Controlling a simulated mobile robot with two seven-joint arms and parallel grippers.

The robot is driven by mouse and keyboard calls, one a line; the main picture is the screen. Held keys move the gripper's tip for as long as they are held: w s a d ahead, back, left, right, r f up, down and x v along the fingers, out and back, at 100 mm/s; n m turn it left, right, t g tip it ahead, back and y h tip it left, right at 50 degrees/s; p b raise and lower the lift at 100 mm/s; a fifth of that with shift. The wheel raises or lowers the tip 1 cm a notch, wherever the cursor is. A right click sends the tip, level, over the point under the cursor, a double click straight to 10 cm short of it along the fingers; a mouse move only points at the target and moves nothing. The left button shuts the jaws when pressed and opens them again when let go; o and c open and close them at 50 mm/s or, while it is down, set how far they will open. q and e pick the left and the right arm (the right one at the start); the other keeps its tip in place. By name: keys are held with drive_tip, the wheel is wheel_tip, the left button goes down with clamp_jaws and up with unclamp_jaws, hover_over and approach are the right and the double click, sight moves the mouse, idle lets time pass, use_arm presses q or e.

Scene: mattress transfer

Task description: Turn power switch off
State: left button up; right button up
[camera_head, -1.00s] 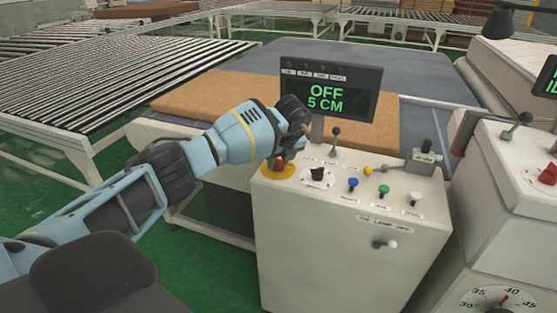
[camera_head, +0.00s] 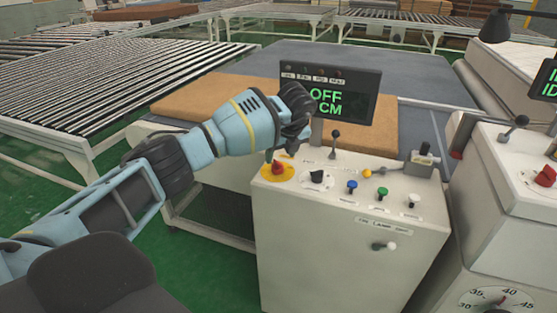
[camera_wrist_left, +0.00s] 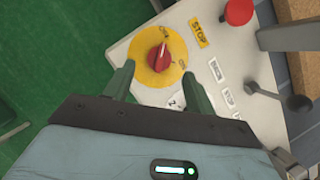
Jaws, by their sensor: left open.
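The power switch is a red rotary knob (camera_head: 277,167) on a yellow disc (camera_head: 289,175), at the top left of the white control box (camera_head: 335,235). In the left wrist view the knob (camera_wrist_left: 158,57) shows a white pointer line, and the yellow disc (camera_wrist_left: 147,77) carries markings around it. My left gripper (camera_head: 280,155) is just above the knob. In the left wrist view its two fingers are open and apart, one to each side of the lower disc, with nothing between them. The display (camera_head: 350,107) reads OFF and CM in green; my wrist hides part of it. My right gripper is out of view.
A black selector (camera_head: 317,178), a lever (camera_head: 334,138) and blue, green and white buttons stand right of the knob. A red stop button (camera_wrist_left: 238,12) shows in the left wrist view. A brown mattress pad (camera_head: 200,97) lies behind the box; a second machine (camera_head: 510,200) stands at the right.

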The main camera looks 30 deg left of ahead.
use_arm(q)
drive_tip(key=shift+v, duration=1.45)
